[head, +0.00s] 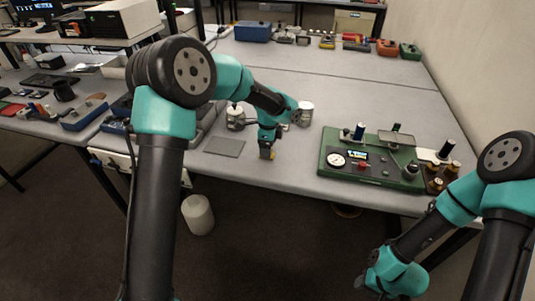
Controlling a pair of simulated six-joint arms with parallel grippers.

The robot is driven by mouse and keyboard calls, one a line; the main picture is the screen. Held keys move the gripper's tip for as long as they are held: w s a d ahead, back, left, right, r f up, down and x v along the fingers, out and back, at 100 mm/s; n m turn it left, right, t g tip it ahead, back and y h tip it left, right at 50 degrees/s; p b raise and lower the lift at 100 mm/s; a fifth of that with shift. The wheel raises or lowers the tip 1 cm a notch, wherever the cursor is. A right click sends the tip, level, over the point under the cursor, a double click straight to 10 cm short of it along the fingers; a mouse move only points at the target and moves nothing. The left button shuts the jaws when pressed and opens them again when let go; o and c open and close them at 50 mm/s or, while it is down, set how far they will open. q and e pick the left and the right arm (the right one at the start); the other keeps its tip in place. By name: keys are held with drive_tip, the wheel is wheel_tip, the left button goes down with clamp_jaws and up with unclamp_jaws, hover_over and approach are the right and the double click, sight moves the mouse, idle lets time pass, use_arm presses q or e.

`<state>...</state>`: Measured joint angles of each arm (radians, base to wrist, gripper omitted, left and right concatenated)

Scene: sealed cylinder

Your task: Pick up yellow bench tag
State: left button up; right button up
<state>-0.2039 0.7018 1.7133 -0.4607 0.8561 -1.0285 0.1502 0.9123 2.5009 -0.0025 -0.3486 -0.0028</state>
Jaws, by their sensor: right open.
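A small yellow patch (272,155), perhaps the yellow bench tag, shows at the tip of my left gripper (267,154). That gripper points down at the front part of the grey bench, between a grey square plate and a green panel. Its fingers are too small and dark to tell whether they are open or shut, or whether they hold the patch. My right gripper (363,282) is open, low at the bottom right, in front of the bench and well away from the patch.
The grey plate (225,147) lies left of my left gripper. White and metal canisters (305,114) stand behind it. The green panel (374,163) with a gauge and knobs stands to the right, with brown bottles (434,186) beside it. The middle of the bench is clear.

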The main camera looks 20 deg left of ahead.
use_arm(q)
drive_tip(key=shift+f, duration=1.2)
drive_tip(key=c, duration=1)
